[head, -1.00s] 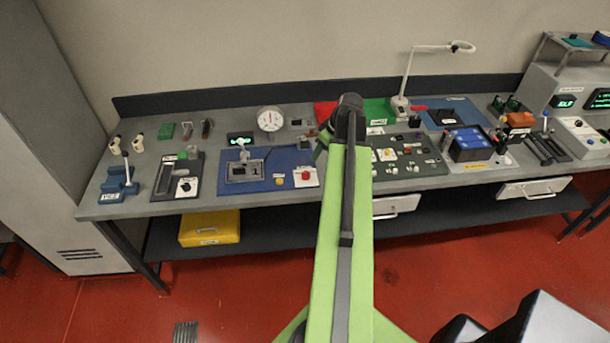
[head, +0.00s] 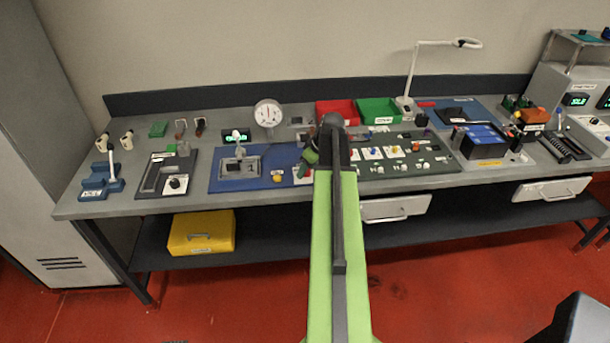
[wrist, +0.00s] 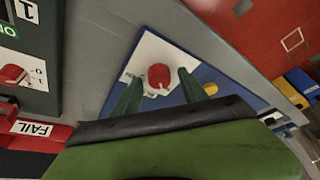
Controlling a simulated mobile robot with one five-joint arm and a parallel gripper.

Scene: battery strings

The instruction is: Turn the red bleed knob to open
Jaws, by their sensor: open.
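The red bleed knob (wrist: 159,76) sits on a white plate (wrist: 146,54) at the edge of a blue panel (wrist: 112,90). It has a pale pointer mark at its lower side. My gripper (wrist: 159,74) is open, with one green finger on each side of the knob in the wrist view. I cannot tell whether the fingers touch it. In the head view the knob (head: 302,172) is partly hidden beside my gripper (head: 309,164), at the right end of the blue panel (head: 226,182).
A yellow button (wrist: 210,88) is close to the right finger. Another red knob (wrist: 12,74) is on a dark panel at left, above a FAIL label (wrist: 33,128). A gauge (head: 268,113) stands behind the blue panel, and red and green bins (head: 379,109) stand at the back.

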